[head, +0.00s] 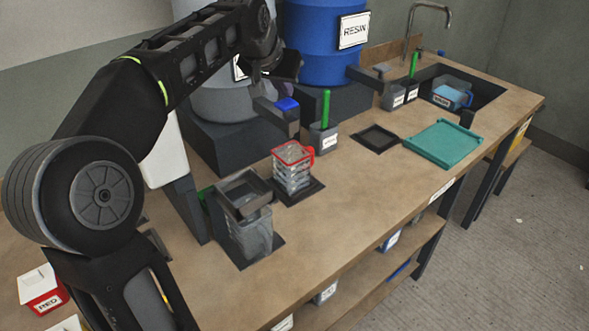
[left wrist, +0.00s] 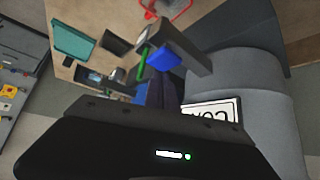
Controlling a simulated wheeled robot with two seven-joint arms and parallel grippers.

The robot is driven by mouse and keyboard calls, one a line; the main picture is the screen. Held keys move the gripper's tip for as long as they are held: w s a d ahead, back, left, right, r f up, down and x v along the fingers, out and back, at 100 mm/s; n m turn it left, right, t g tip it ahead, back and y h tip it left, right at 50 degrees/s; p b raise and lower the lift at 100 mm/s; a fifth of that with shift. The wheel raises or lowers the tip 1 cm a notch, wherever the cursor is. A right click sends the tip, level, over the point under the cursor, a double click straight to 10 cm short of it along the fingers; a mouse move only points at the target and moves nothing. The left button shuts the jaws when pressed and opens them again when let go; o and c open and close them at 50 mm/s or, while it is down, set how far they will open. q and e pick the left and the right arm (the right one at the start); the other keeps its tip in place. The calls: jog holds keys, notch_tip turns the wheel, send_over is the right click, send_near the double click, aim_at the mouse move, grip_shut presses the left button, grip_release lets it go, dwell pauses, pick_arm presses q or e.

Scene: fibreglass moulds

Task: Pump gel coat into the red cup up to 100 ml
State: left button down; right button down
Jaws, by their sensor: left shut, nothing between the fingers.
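The red cup (head: 292,172) is a clear measuring cup with a red rim and handle. It stands upright on a dark square pad, in front of the grey gel coat drum's dispenser; its fill level is too small to read. In the left wrist view only part of its red rim (left wrist: 172,10) shows at the top edge. The dispenser has a blue button (head: 287,104), also seen in the left wrist view (left wrist: 168,62). My left gripper (head: 283,77) is shut and empty, just above the blue button, in front of the grey drum (head: 228,98). My right gripper is not in view.
A blue resin drum (head: 320,55) stands behind, with its own dispenser. Grey holders with green sticks (head: 325,120) stand near the cup. A clear container (head: 247,228) is at front left. A teal tray (head: 444,142) and dark mat (head: 376,138) lie right; bench between is clear.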

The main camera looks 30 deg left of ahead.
aim_at(286, 103)
pick_arm(q)
jog(key=shift+f+b, duration=1.5)
jog(key=shift+f, duration=0.45)
jog(key=shift+r, duration=0.1)
notch_tip(286, 103, up, 7)
jog(key=p, duration=0.6)
jog(key=shift+r+p, duration=0.1)
jog(key=shift+p, duration=0.2)
dwell(0.6)
